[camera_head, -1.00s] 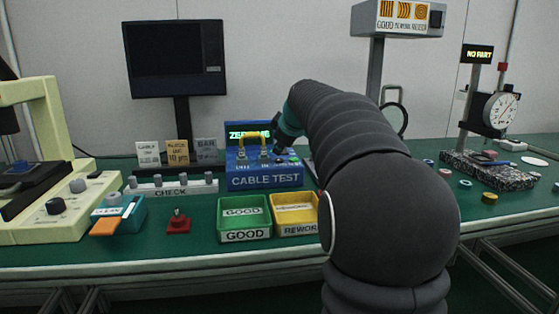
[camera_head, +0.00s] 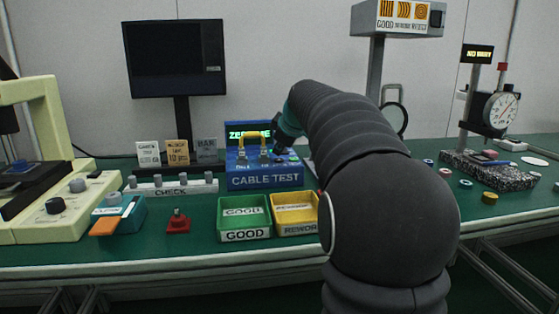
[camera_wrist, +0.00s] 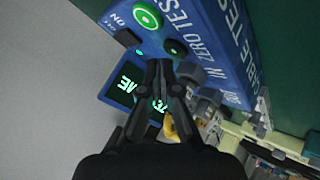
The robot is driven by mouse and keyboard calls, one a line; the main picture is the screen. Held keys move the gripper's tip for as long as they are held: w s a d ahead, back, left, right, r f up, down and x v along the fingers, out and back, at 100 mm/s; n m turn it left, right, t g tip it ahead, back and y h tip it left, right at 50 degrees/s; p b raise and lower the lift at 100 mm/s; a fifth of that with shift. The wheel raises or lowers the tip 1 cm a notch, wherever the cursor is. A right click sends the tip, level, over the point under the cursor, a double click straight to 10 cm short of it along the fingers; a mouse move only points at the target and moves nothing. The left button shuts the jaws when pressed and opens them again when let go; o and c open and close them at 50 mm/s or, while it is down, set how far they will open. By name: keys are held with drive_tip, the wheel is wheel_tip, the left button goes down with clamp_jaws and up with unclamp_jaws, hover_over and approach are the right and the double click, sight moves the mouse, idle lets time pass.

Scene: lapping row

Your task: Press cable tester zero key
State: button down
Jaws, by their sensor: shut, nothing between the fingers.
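The blue cable tester (camera_head: 265,180) stands on the bench, with a lit green display (camera_head: 248,133) and yellow-handled parts on top. In the wrist view its face is close, with part of the lettering "IN ZERO TEST" readable. A dark round key with a small green centre (camera_wrist: 174,47) sits beside the word ZERO. A larger green round button (camera_wrist: 147,15) is by TEST. My gripper (camera_wrist: 164,66) is shut and empty, its tips just short of the dark key in the picture; I cannot tell whether they touch. The fingers partly cover the display.
Green GOOD (camera_head: 244,234) and yellow REWORK (camera_head: 297,229) trays stand in front of the tester. A CHECK bar (camera_head: 171,189), a red-based switch (camera_head: 178,223) and small cards are to the left. A dial gauge stand (camera_head: 489,170) is at right.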

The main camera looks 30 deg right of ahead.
sight(280, 160)
drive_tip(key=shift+f, duration=0.4)
drive_tip(key=shift+f+b, duration=0.15)
drive_tip(key=shift+b, duration=0.3)
drive_tip(key=shift+r, duration=0.2)
drive_tip(key=shift+r+p, duration=0.45)
drive_tip(key=shift+p, duration=0.05)
drive_tip(key=shift+r, duration=0.1)
drive_tip(key=shift+r+p, duration=2.1)
drive_tip(key=shift+r, duration=0.8)
